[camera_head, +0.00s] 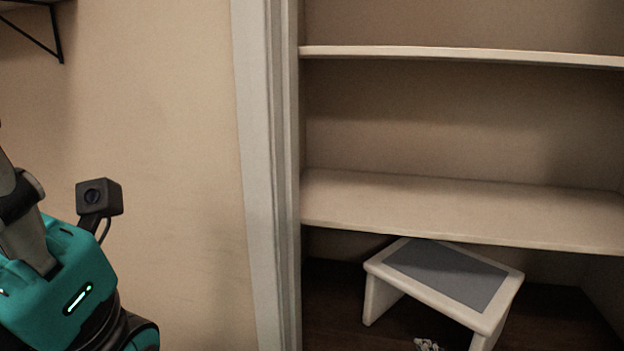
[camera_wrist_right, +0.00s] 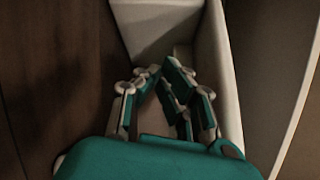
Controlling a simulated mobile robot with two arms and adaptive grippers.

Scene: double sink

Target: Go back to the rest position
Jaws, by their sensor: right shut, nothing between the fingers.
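My right gripper (camera_wrist_right: 158,75) is shut and empty in the right wrist view, its jointed grey and teal fingers closing together at the tips. In the head view, a small pale piece (camera_head: 428,345) at the bottom edge beside the step stool looks like part of this gripper; the rest of it is cut off. The teal and black part of my left arm, with a small box camera on it, shows at the left of the head view. The left fingers are out of the picture.
A white step stool (camera_head: 376,299) with a grey top stands on the dark floor of an alcove, under two pale shelves (camera_head: 450,205). A white door frame (camera_head: 265,180) edges it. A dark bracket shelf (camera_head: 55,30) hangs upper left.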

